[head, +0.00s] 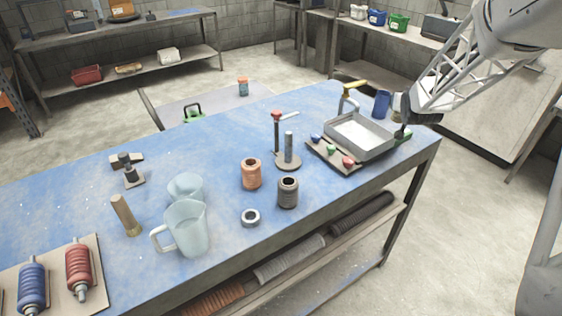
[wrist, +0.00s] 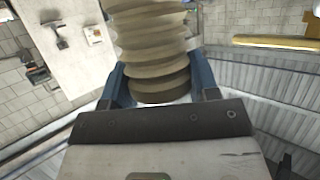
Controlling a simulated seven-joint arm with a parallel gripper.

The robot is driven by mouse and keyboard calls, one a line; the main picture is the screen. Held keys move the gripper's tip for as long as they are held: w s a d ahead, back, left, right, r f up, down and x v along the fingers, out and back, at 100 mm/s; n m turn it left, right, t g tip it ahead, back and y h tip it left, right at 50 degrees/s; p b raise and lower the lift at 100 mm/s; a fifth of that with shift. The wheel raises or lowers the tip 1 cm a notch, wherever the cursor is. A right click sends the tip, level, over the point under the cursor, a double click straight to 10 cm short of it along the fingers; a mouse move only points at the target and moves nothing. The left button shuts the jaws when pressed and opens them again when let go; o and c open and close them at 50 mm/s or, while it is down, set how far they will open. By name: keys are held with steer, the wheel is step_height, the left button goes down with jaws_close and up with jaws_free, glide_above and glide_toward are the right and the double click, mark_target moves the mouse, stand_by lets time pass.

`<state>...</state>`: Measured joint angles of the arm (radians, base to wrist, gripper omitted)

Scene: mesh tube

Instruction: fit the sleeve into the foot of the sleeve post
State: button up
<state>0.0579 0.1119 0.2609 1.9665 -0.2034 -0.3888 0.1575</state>
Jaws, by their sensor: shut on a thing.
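In the wrist view a tan, ribbed sleeve (wrist: 150,38) is held between the two blue fingers of my gripper (wrist: 158,72); its far end runs out of the top of the picture. In the head view my gripper (head: 402,114) is at the table's right end, beside the metal tray; the held sleeve cannot be made out there. A grey upright post (head: 289,145) on a round foot (head: 287,163) stands mid-table, to the left of my gripper and well apart from it. It looks like the sleeve post. Nothing is seen around it.
A metal tray (head: 384,149), a board with coloured knobs (head: 322,151) and a red-topped post (head: 277,135) stand near the grey post. A copper ribbed piece (head: 251,174), a dark ribbed piece (head: 288,193), a ring (head: 251,218) and a jug (head: 187,232) stand in front and left.

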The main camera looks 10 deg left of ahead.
steer(key=s+a+r+n+g+y, duration=0.1)
steer(key=s+a+r+n+y, duration=0.2)
steer(key=a, duration=0.7)
steer(key=s+a+r+n+y, duration=0.2)
steer(key=s+a+r+y, duration=0.15)
steer(key=a, duration=0.65)
step_height(320, 180, up, 4)
steer(key=n+g+y, duration=0.3)
steer(key=n, duration=0.1)
glide_above(289, 133)
steer(key=shift+f, duration=0.2)
steer(key=shift+f, duration=0.15)
step_height(289, 133, down, 14)
steer(key=shift+w+r, duration=0.1)
steer(key=shift+f, duration=0.2)
steer(key=shift+f, duration=1.8)
steer(key=shift+f, duration=0.1)
